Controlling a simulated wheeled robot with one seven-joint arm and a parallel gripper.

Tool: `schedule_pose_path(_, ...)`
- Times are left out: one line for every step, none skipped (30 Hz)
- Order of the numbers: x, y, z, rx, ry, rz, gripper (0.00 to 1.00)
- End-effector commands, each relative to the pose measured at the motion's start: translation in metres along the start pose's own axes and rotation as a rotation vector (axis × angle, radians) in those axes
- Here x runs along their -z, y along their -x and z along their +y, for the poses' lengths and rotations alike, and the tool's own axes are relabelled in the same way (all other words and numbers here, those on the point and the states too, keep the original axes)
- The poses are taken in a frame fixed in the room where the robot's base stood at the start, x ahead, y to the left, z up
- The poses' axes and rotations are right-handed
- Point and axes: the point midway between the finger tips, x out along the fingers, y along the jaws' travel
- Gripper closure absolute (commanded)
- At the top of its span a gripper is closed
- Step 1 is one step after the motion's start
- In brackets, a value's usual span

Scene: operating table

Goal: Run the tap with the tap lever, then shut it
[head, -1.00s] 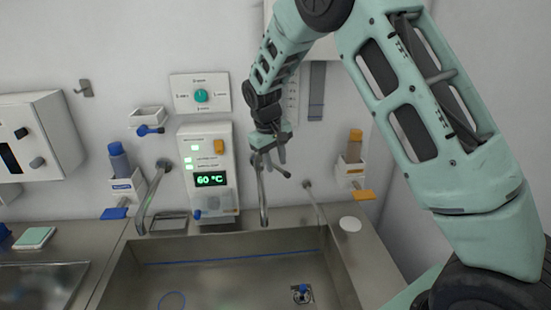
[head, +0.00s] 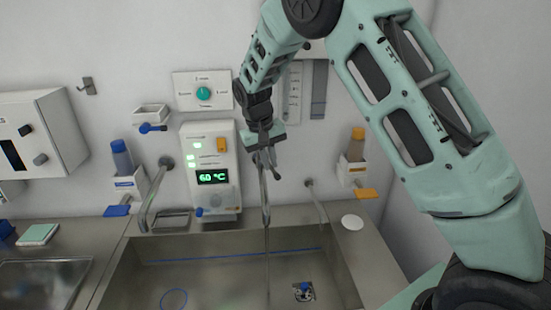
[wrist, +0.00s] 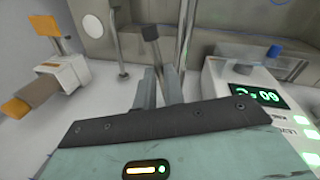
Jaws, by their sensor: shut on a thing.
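The middle tap (head: 265,205) is a grey metal pipe standing over the steel sink (head: 215,285). A thin stream of water (head: 267,265) falls from its end into the basin. My gripper (head: 266,160) is at the top of this tap, pointing down. In the wrist view my gripper (wrist: 160,85) has its two fingers close together on the tap lever (wrist: 151,34), whose dark end sticks out past them. The held part of the lever is mostly hidden by the fingers.
A wall panel (head: 212,150) with a green 60 °C display is just left of my gripper. Another curved spout (head: 152,200) is further left and a thin pipe (head: 316,200) to the right. A bottle dispenser with an orange lever (head: 366,194) hangs at the right.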

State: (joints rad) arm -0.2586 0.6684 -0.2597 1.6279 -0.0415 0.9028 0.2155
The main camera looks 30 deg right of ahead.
Motion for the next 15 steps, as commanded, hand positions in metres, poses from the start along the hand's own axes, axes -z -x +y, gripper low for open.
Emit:
schedule_pose_path(0.002, 0.002, -0.005, -0.001, -0.039, -0.004, 1.0)
schedule_pose_path(0.002, 0.003, -0.007, -0.001, -0.067, -0.01, 1.0)
schedule_pose_path(0.003, 0.004, -0.01, -0.001, -0.104, -0.016, 1.0)
schedule_pose_path(0.003, 0.004, -0.013, 0.0, -0.131, -0.022, 1.0)
schedule_pose_path(0.004, 0.005, -0.015, -0.001, -0.158, -0.028, 1.0)
schedule_pose_path(0.005, 0.006, -0.018, 0.0, -0.192, -0.033, 1.0)
schedule_pose_path(0.005, 0.006, -0.021, 0.0, -0.218, -0.038, 1.0)
schedule_pose_path(0.006, 0.006, -0.023, 0.0, -0.244, -0.044, 1.0)
schedule_pose_path(0.007, 0.007, -0.026, 0.0, -0.278, -0.05, 1.0)
schedule_pose_path(0.008, 0.007, -0.028, 0.0, -0.301, -0.055, 1.0)
schedule_pose_path(0.009, 0.008, -0.029, 0.0, -0.324, -0.06, 1.0)
schedule_pose_path(0.01, 0.009, -0.032, 0.0, -0.355, -0.065, 1.0)
schedule_pose_path(0.011, 0.009, -0.034, 0.0, -0.377, -0.07, 1.0)
schedule_pose_path(0.012, 0.009, -0.035, 0.0, -0.396, -0.074, 1.0)
schedule_pose_path(0.013, 0.01, -0.037, 0.0, -0.422, -0.078, 1.0)
